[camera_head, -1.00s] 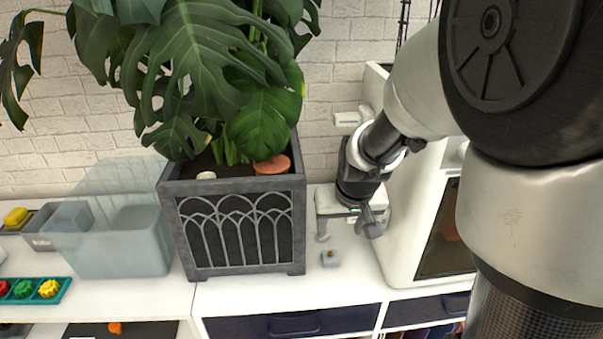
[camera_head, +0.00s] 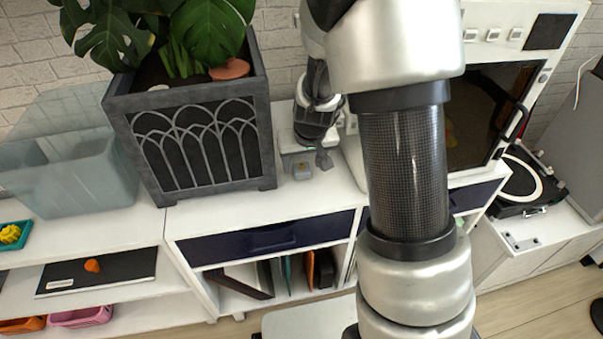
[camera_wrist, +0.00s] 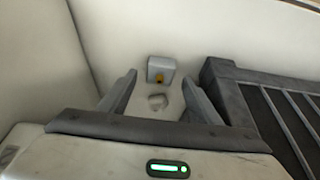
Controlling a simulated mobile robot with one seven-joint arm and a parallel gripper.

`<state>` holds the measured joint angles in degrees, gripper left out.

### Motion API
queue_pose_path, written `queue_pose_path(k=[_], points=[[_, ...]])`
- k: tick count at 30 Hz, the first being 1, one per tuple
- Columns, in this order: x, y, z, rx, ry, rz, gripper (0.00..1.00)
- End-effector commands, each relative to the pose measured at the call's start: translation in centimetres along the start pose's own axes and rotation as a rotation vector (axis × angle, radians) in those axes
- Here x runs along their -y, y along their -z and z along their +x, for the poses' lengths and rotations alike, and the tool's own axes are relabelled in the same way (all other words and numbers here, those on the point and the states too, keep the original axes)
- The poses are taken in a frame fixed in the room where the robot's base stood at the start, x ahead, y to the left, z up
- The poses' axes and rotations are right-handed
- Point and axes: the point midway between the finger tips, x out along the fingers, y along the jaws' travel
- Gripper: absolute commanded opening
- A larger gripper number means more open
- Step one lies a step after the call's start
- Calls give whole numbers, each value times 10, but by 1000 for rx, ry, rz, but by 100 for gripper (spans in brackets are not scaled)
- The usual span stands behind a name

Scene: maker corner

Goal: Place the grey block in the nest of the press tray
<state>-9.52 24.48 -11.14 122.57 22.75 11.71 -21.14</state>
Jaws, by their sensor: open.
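A small grey block (camera_head: 302,171) with an orange-yellow spot stands on the white counter, right of the planter. In the wrist view the grey block (camera_wrist: 161,69) lies just beyond the fingertips, apart from them. My gripper (camera_wrist: 161,92) is open, with one finger on each side and nothing clamped. In the head view my gripper (camera_head: 305,160) is over the counter, partly hiding the white parts behind the block.
A dark grey planter (camera_head: 200,150) with a big plant stands close to the left of my gripper. A white cabinet with a dark door (camera_head: 480,120) stands to the right. A translucent bin (camera_head: 80,180) is at the left. The counter front (camera_head: 240,215) is clear.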

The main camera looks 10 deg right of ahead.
Motion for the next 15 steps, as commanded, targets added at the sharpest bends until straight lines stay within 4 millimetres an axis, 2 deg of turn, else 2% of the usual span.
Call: queue_pose_path(k=[1,3,11,15], points=[[0,-1,9,2,0,0,58],[-1,0,14,1,-1,0,58],[0,0,15,-1,0,0,58],[0,0,15,-1,0,0,36]])
